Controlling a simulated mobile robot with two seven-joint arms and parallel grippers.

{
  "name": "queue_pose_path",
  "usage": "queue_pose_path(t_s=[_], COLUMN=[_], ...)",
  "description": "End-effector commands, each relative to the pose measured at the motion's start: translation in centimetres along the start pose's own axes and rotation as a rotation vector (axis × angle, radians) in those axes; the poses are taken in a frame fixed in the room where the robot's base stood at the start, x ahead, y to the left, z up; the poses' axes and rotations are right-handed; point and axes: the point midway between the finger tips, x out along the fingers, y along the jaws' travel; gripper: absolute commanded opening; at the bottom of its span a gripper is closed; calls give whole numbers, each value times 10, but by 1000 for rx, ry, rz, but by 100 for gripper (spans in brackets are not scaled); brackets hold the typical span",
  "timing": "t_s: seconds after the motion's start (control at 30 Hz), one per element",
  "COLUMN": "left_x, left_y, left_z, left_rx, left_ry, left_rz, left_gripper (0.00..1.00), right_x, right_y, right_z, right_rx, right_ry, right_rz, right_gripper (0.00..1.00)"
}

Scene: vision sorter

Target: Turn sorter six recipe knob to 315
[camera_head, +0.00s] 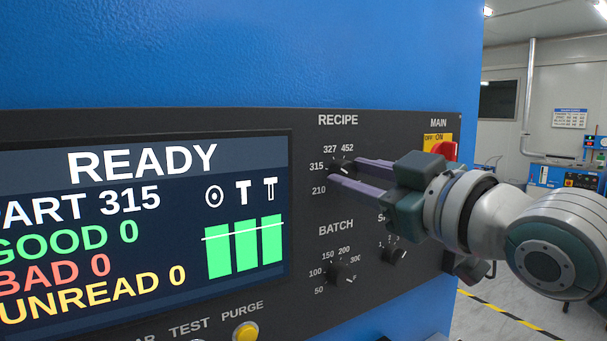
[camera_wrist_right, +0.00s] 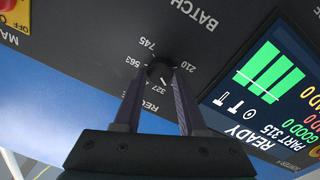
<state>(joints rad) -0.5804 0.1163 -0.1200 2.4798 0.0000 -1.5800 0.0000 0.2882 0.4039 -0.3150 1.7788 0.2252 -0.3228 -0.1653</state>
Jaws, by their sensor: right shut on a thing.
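The recipe knob (camera_head: 343,167) is a small dark round knob under the RECIPE label, with 210, 315, 327 and 452 showing around it. My right gripper (camera_head: 345,171) reaches in from the right, its two purple fingers shut on the knob, one on each side. The right wrist view also shows the knob (camera_wrist_right: 159,71) between the fingertips (camera_wrist_right: 159,76). A short white mark shows on it, but its exact setting is hard to read. The screen (camera_head: 140,215) reads READY and PART 315. My left gripper is not in view.
The batch knob (camera_head: 341,274) sits below the recipe knob, and another small knob (camera_head: 395,256) is under my right gripper. The red main switch (camera_head: 445,150) is at the panel's right end. A yellow purge button (camera_head: 245,332) is below the screen.

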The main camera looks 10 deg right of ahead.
Motion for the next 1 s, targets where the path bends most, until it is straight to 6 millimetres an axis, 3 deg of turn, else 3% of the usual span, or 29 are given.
queue_pose_path(t_s=[0.4, 1.0], left_x=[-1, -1], left_y=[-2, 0], left_z=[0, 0], left_rx=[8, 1], left_ry=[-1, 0], left_rz=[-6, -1], left_gripper=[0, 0], right_x=[0, 0], right_y=[0, 0], right_z=[1, 1], right_rx=[-246, -303], right_ry=[11, 14], right_rz=[-2, -2], right_gripper=[0, 0])
